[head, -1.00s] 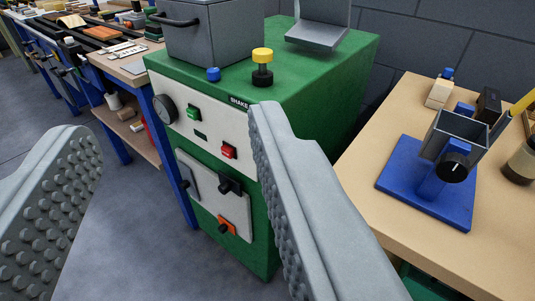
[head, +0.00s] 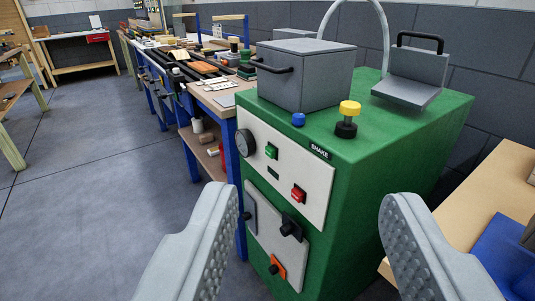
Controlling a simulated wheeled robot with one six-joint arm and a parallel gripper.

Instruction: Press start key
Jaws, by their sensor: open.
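A green machine cabinet (head: 370,165) stands right of centre in the head view.
On the machine top are a grey box (head: 305,80), a yellow-topped knob (head: 347,118), a blue knob (head: 298,119) and a grey hinged plate (head: 412,75). A lower panel has black and orange switches. Workbenches stand behind left and at right. Floor at left is free.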

